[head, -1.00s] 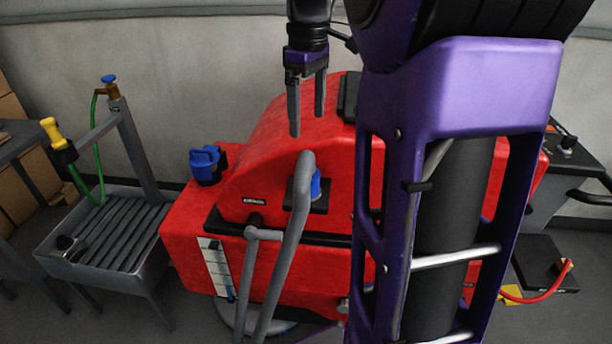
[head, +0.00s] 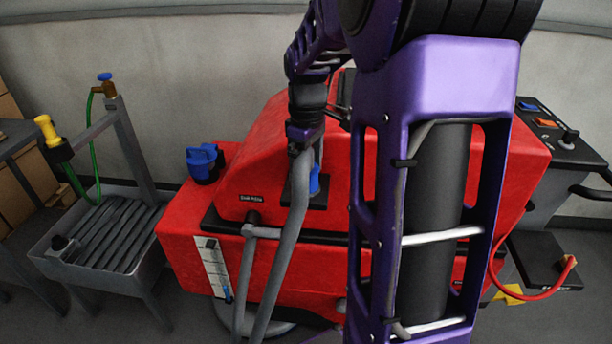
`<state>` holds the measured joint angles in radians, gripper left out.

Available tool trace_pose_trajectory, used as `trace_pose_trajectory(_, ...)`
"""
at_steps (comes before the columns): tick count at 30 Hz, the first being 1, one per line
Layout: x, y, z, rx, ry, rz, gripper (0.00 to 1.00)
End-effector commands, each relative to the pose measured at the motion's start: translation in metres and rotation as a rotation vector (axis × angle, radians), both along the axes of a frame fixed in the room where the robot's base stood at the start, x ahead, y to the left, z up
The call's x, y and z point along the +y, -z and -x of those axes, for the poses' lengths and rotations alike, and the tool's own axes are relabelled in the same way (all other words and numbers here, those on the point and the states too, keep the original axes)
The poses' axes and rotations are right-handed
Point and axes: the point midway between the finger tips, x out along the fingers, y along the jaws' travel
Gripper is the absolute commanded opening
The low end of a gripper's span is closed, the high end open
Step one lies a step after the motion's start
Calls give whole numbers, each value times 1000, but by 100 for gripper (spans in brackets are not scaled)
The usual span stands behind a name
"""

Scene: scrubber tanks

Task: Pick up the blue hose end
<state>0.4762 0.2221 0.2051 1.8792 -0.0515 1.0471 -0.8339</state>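A blue piece (head: 315,180), which looks like the blue hose end, sits at a black plate on the red scrubber's (head: 255,160) near face. A grey hose (head: 290,215) rises in front of it and hides its left part. My gripper (head: 304,146) points down just above the blue piece, at the top bend of the grey hose. Its fingers are mostly hidden or blend with the hose, so I cannot tell how far apart they are or whether they touch anything.
A blue cap (head: 205,163) stands on the red body to the left. A grey sink stand (head: 108,240) with a green hose (head: 93,150) is at far left. My arm covers the centre right.

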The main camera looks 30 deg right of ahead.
Motion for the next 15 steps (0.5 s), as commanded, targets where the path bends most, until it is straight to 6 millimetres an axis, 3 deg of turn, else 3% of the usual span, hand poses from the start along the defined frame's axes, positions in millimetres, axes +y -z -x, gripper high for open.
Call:
trace_pose_trajectory(9,0,6,0,-2,0,1,97)
trace_pose_trajectory(15,0,6,0,-2,0,1,61)
